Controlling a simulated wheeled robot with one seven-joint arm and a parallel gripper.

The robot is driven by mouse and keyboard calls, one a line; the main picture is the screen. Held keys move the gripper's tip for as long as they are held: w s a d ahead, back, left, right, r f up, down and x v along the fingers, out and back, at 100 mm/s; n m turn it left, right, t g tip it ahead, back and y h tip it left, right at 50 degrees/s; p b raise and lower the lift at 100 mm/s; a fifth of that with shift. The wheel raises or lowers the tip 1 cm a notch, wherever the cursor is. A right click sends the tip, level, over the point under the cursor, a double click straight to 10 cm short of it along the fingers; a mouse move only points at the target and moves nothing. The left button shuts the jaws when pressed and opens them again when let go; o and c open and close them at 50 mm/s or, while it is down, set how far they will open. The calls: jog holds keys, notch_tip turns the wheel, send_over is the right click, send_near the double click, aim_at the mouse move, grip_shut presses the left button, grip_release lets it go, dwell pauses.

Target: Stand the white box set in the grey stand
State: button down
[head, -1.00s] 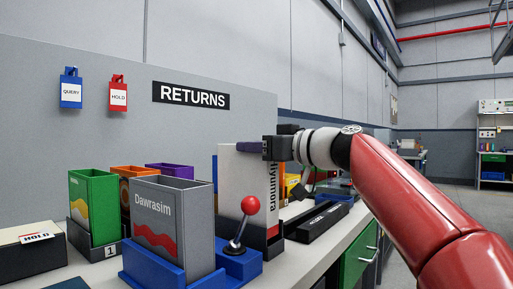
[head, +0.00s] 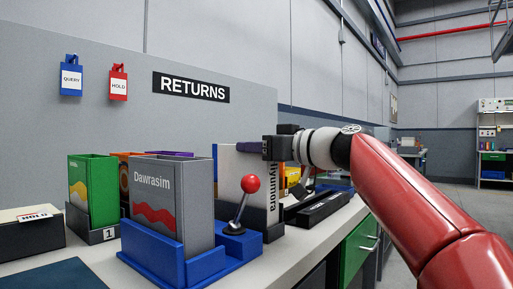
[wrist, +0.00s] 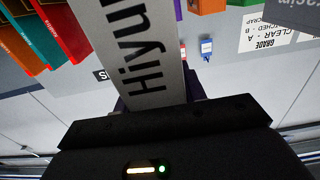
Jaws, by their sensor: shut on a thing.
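The white box set (head: 240,172), lettered Hiyumora, stands upright on the bench behind the blue base with the red-knobbed lever. My gripper (head: 252,148) is shut on its upper part. In the wrist view the box set (wrist: 143,50) runs out from between my jaws (wrist: 160,103). A dark grey stand (head: 273,222) with a sloping side wall shows around the lower right of the box set. The foot of the box set is hidden by this wall and the lever base, and it seems to be inside the stand. I cannot tell whether it rests on the bottom.
The grey Dawrasim box (head: 160,200) stands in a blue holder (head: 150,250) at the front. The red-knobbed lever (head: 250,184) is close before the box set. A green box (head: 92,190) stands at left. Black trays (head: 325,208) lie to the right.

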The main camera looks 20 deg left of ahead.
dwell(0.4)
jog(key=c, duration=0.7)
grip_release()
jog(key=shift+c, duration=0.2)
jog(key=shift+o, duration=0.3)
jog(key=shift+f, duration=0.1)
jog(key=o, duration=0.3)
jog(key=shift+r+p, duration=3.6)
jog(key=shift+r, duration=0.5)
jog(key=shift+f, duration=0.1)
